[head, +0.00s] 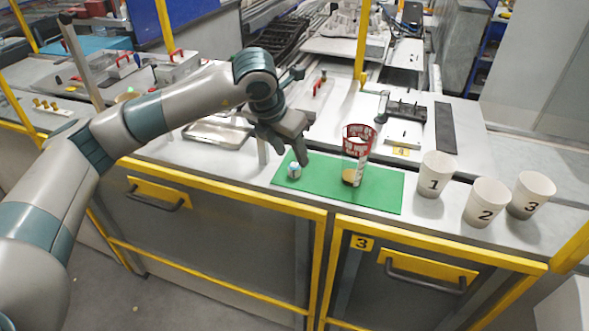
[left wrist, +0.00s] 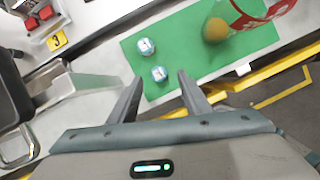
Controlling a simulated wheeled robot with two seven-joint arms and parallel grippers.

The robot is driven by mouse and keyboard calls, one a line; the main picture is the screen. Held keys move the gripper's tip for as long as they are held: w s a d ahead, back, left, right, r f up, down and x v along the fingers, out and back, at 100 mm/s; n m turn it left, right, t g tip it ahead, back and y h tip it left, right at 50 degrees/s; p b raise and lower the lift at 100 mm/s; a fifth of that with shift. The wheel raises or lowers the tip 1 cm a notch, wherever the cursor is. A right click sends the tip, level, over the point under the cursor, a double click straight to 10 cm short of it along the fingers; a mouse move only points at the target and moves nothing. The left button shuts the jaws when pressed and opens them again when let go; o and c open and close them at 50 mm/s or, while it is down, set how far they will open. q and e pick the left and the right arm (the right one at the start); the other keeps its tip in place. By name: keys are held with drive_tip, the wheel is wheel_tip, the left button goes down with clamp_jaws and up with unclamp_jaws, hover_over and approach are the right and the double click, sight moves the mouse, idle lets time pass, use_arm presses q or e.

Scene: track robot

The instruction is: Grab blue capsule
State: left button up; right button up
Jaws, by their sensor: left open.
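A small blue-and-white capsule (head: 294,170) sits on the left part of the green mat (head: 385,190) in the head view. The left wrist view shows two such capsules on the mat, a nearer one (left wrist: 158,74) and a farther one (left wrist: 146,46). My left gripper (head: 283,158) is open and empty, pointing down above the mat's left end. In the left wrist view the nearer capsule appears between the fingertips (left wrist: 160,78); I see no contact. The second capsule is not clear in the head view. My right gripper is not in view.
A red-and-clear cup (head: 358,140) stands on the mat, with a brown-orange round thing (head: 349,176) at its base. White cups numbered 1 (head: 434,176), 2 (head: 485,204) and 3 (head: 531,195) stand to the right. A yellow-edged counter front lies nearest me.

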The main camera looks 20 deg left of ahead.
sight(294, 169)
use_arm(q)
drive_tip(key=shift+w+f+p, duration=0.1)
drive_tip(key=shift+f+p, duration=0.4)
drive_tip(key=shift+p, duration=0.1)
drive_tip(key=p+x, duration=0.2)
drive_tip(key=x, duration=0.1)
drive_tip(key=shift+a+f, duration=0.15)
drive_tip(key=shift+f, duration=0.2)
drive_tip(key=shift+w+f, duration=0.1)
drive_tip(key=shift+f, duration=0.1)
clamp_jaws()
